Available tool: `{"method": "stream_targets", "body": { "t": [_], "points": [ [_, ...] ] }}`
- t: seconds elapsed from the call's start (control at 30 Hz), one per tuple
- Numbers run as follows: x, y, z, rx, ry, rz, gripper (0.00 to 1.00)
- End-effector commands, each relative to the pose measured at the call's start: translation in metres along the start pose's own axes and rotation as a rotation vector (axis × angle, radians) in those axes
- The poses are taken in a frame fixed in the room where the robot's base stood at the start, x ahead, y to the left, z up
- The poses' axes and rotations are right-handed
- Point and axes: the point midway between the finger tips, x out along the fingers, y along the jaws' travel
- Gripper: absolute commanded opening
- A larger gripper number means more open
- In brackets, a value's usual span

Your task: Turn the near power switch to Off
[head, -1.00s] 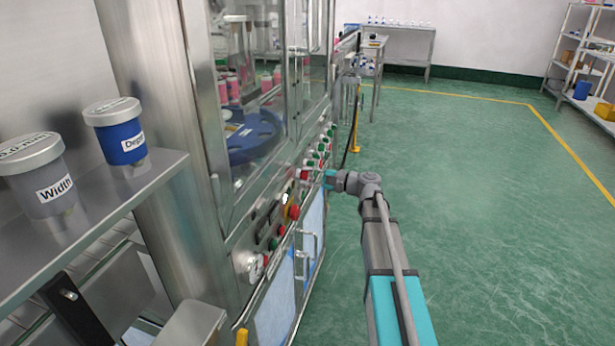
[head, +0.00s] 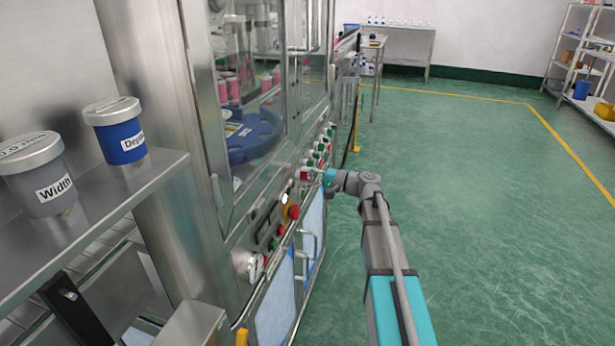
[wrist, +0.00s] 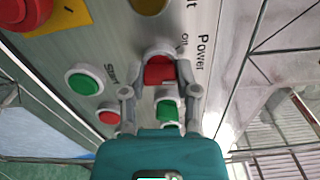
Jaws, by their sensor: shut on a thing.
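The power switch (wrist: 158,72) is a red knob in a pale round collar on the machine's metal panel. The words "Power" and "Off" are printed beside it in the wrist view. My gripper (wrist: 163,78) has its two fingers closed on either side of the red knob. In the head view my gripper (head: 321,175) reaches the front panel from the right, and its fingers are small there. I cannot tell the exact angle of the knob.
Green buttons (wrist: 84,80) and a small red button (wrist: 108,117) sit close by on the panel. A red emergency stop (head: 292,212) on yellow is nearer the camera. Door handles (head: 311,243) stick out below. Green floor (head: 470,200) to the right is clear.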

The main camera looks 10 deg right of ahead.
Motion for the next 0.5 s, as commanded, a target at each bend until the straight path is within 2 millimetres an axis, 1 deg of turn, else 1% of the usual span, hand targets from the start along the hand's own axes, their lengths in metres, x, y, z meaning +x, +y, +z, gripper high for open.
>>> {"method": "stream_targets", "body": {
  "t": [0.3,0.5],
  "points": [
    [0.0000,0.0008,0.0001,-0.298,0.000,0.001,0.00],
    [0.0000,0.0011,0.0001,-0.459,0.000,0.001,0.00]
  ]
}}
